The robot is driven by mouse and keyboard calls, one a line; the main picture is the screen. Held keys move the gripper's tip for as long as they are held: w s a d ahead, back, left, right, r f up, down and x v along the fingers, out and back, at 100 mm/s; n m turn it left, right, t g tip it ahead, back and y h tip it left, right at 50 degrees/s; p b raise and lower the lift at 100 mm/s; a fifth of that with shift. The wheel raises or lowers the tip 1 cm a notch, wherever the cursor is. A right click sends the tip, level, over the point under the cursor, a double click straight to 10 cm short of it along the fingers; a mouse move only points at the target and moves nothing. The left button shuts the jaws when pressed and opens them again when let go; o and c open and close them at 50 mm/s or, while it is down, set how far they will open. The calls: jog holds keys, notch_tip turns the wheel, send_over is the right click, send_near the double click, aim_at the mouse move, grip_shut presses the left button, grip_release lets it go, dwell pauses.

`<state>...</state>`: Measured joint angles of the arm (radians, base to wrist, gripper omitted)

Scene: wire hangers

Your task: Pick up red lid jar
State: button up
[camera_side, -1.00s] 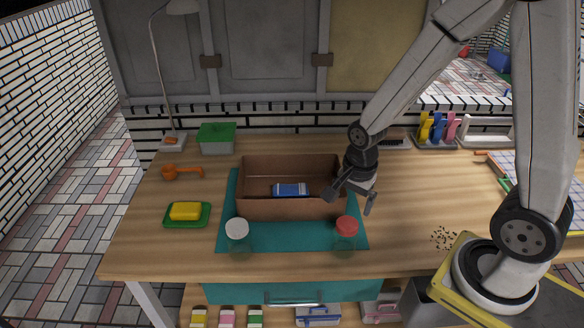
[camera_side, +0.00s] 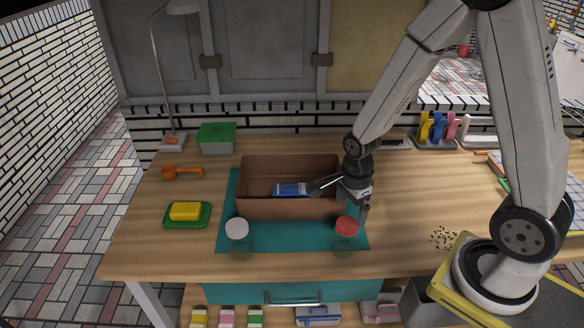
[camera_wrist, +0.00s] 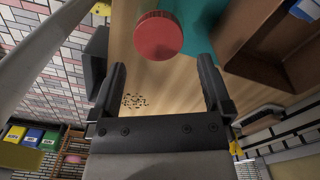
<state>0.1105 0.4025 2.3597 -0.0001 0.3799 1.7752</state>
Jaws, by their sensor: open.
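The red lid jar (camera_side: 346,227) stands upright at the right front of the teal mat (camera_side: 290,238), its clear body hard to see below the lid. My gripper (camera_side: 352,206) is just behind and above the jar, pointing down, open and empty. In the wrist view the red lid (camera_wrist: 158,36) lies ahead of the gap between my two open fingers (camera_wrist: 158,80). A white lid jar (camera_side: 237,230) stands at the left front of the mat.
A brown open box (camera_side: 290,207) with a blue item (camera_side: 290,189) inside stands behind the jars, close to my gripper. A yellow block (camera_side: 186,211) sits on a green tray (camera_side: 170,221) at left. Small dark bits (camera_side: 443,238) lie at right on otherwise bare wood.

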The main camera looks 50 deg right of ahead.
aim_at(348, 224)
jog(key=shift+f, duration=0.45)
jog(key=shift+a+f, duration=0.15)
jog(key=shift+f, duration=2.45)
jog(key=shift+c, duration=0.2)
jog(key=c, duration=1.1)
